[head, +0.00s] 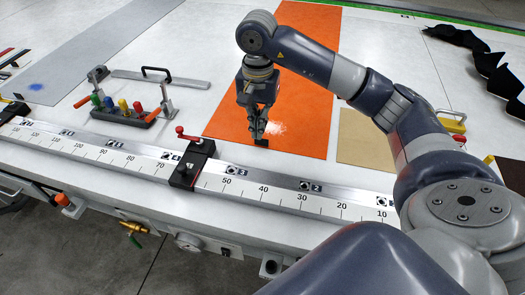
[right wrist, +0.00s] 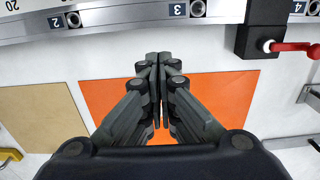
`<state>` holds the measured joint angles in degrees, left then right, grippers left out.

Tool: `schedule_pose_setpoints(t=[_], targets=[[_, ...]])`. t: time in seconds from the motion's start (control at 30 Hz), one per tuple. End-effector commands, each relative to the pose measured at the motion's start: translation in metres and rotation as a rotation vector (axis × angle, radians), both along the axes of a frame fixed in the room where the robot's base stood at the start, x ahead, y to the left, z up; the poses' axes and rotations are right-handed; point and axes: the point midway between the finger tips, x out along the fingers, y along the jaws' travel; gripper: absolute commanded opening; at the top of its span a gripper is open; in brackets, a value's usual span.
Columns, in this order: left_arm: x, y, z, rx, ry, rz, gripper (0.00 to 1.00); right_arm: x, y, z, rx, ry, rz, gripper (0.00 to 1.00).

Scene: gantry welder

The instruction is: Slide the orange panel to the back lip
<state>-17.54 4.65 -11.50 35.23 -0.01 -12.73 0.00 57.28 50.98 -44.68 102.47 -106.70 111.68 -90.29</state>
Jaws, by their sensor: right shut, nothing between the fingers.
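The orange panel (head: 305,70) lies flat on the white table in the head view, its long side running away to the top edge of the picture. A pale mark shows near its front end. My right gripper (head: 260,141) points down at the panel's front edge, fingers shut and empty. In the right wrist view the shut fingertips (right wrist: 158,57) appear around the edge of the orange panel (right wrist: 230,95); I cannot tell whether they touch it. A green-edged strip (head: 460,18) runs along the table's far side; I cannot tell if it is the back lip. My left gripper is not in view.
A ruled metal bar (head: 285,192) with a black and red clamp (head: 188,165) runs along the front. A tan sheet (head: 365,138) lies right of the panel. A tool rack (head: 130,112) stands left, near a grey strip (head: 85,62). Black cloth (head: 485,60) lies far right.

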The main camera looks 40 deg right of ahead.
Motion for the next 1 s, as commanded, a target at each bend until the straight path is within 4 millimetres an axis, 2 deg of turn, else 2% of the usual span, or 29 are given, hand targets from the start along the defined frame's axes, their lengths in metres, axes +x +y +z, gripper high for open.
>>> schedule_pose_setpoints(t=[0.03, 0.1, 0.23, 0.37, 0.47, 0.8, 0.83, 1.0], targets=[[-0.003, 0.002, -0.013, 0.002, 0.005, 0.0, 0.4, 0.0, 0.0, -0.013, 0.0, 0.0, 0.0, 0.0], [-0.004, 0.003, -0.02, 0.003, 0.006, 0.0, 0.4, 0.0, 0.0, -0.02, 0.0, 0.0, 0.0, 0.0], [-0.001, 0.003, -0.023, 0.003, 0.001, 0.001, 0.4, 0.0, 0.0, -0.025, 0.001, 0.001, 0.0, 0.0], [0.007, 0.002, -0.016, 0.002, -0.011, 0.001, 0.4, -0.001, 0.0, -0.036, 0.0, 0.004, -0.001, 0.0], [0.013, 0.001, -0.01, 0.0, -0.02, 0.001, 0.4, -0.001, 0.0, -0.052, 0.0, 0.006, -0.001, 0.0], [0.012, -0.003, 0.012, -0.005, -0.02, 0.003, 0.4, -0.001, -0.001, -0.123, 0.0, 0.005, -0.002, 0.0], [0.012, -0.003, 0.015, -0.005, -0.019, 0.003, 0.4, 0.006, -0.007, -0.118, -0.001, -0.001, -0.005, 0.0], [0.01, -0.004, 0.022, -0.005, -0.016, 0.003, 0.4, 0.019, -0.022, -0.12, 0.001, 0.001, -0.003, 0.0]])
